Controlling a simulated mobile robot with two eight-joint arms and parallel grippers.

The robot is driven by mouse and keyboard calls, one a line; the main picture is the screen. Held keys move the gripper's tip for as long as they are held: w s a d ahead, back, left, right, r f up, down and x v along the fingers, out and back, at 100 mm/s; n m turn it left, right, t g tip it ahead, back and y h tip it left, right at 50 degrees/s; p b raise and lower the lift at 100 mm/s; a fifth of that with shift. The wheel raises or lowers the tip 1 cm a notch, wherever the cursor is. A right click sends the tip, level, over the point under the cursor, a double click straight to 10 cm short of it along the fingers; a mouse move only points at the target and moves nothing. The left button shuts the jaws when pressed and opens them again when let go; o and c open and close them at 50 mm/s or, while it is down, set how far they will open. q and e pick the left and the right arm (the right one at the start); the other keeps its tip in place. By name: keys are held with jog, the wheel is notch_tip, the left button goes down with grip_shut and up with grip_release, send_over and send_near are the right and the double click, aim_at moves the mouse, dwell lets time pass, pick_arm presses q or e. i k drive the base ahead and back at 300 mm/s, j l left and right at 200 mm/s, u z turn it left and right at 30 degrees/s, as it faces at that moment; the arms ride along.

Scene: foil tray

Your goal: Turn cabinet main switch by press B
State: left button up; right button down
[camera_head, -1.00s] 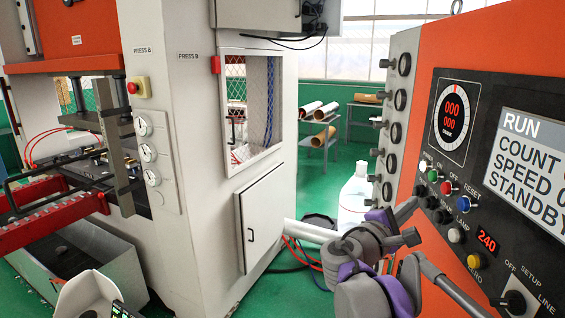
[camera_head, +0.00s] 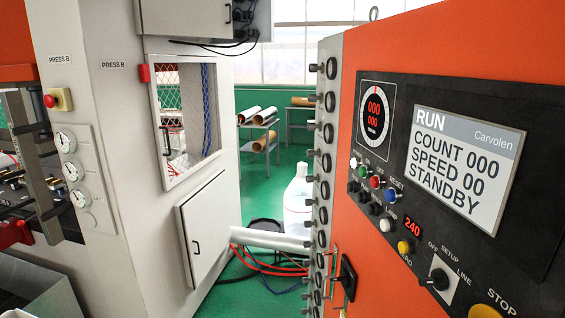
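Press B is the pale machine (camera_head: 130,180) at left, with two PRESS B labels on it. A closed grey box (camera_head: 190,18) is mounted high on it, with dark fittings and cables at its right side. A closed lower door (camera_head: 203,228) has a small dark handle. On the orange console at right, a black rotary selector (camera_head: 439,280) is marked OFF, SETUP and LINE. A black handle-like part (camera_head: 346,277) sits low on the orange face. I cannot tell which of these is the cabinet main switch. Neither of my grippers shows.
The console's screen (camera_head: 463,165) reads RUN, COUNT 000, SPEED 00, STANDBY. A mesh window (camera_head: 180,110) is in press B. Green floor (camera_head: 262,195) is open behind.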

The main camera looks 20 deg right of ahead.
aim_at(344, 277)
jog(key=z, duration=1.2)
